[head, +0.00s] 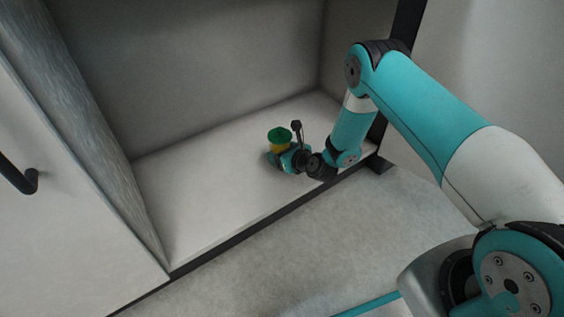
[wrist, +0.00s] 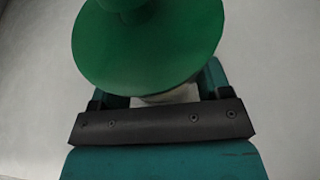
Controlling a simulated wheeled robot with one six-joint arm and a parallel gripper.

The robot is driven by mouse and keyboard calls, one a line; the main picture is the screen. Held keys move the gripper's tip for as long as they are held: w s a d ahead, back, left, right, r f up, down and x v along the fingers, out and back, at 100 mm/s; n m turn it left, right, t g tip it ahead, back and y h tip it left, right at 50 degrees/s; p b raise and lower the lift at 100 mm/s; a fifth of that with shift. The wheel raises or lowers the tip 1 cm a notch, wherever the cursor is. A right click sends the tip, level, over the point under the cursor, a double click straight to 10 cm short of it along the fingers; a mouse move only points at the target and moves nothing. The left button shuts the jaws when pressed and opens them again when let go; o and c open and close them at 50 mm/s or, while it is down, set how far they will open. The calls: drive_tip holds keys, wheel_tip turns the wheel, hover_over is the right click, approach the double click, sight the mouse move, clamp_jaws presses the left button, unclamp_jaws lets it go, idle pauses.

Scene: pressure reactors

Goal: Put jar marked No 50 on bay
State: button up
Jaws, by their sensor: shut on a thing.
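A jar with a wide green lid (head: 279,134) and a yellow-orange body stands upright at my gripper (head: 276,157), low over the pale floor of an open bay (head: 210,200). The green lid also fills the top of the wrist view (wrist: 150,45), with a small pale part of the jar below it. My gripper (wrist: 152,85) is shut on the jar, its teal fingers on either side. The lid hides most of the body, and no number mark can be read. I cannot tell whether the jar's base touches the bay floor.
The bay has a back wall (head: 200,80), a left side panel (head: 90,130) and a dark front edge (head: 270,218). A white door with a black handle (head: 22,178) is at the left. The bay floor around the jar is clear.

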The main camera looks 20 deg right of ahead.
drive_tip(key=shift+f+b, duration=0.4)
drive_tip(key=shift+f, duration=0.85)
drive_tip(key=o, duration=1.2)
drive_tip(key=shift+r, duration=0.15)
